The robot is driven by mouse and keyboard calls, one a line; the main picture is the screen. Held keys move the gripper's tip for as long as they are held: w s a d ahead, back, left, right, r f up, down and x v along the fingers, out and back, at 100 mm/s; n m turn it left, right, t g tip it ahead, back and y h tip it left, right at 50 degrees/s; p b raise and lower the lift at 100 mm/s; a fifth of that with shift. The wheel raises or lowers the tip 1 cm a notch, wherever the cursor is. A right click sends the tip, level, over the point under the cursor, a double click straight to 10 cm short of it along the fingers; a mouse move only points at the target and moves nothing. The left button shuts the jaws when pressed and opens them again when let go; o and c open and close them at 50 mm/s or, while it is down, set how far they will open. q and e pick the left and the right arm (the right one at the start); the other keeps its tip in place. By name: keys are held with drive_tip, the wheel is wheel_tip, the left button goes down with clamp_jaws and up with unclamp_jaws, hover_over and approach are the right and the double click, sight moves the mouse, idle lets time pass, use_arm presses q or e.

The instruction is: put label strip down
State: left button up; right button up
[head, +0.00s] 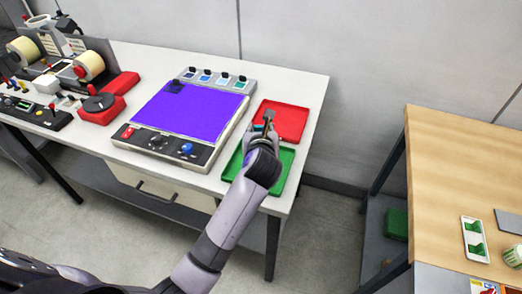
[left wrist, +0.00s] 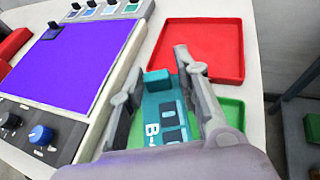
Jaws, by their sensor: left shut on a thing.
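My left gripper (head: 263,125) reaches over the right end of the white table, above the green tray. It also shows in the left wrist view (left wrist: 157,68), its fingers shut on the teal label strip (left wrist: 158,107), which has dark blocks and a pale "B-" marking. The strip lies between the fingers, over the green tray (left wrist: 232,110); I cannot tell whether it touches the tray. In the head view the green tray (head: 285,172) is partly hidden by my arm, and the strip is mostly covered. My right gripper is not in view.
A red tray (head: 290,121) lies just behind the green one. A device with a purple panel (head: 185,110) and knobs stands left of the trays. The label rewinder (head: 85,67) is at the far left. A wooden table (head: 440,160) stands at the right, across a gap.

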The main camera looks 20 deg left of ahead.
use_arm(q)
wheel_tip(320, 180, down, 4)
drive_tip(key=shift+d+f, duration=0.1)
wheel_tip(320, 180, down, 4)
drive_tip(key=shift+f, duration=0.2)
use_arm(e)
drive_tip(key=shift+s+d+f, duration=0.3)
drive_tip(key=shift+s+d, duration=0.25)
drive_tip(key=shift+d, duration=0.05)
use_arm(q)
drive_tip(key=shift+f, duration=0.1)
drive_tip(key=o, duration=1.1)
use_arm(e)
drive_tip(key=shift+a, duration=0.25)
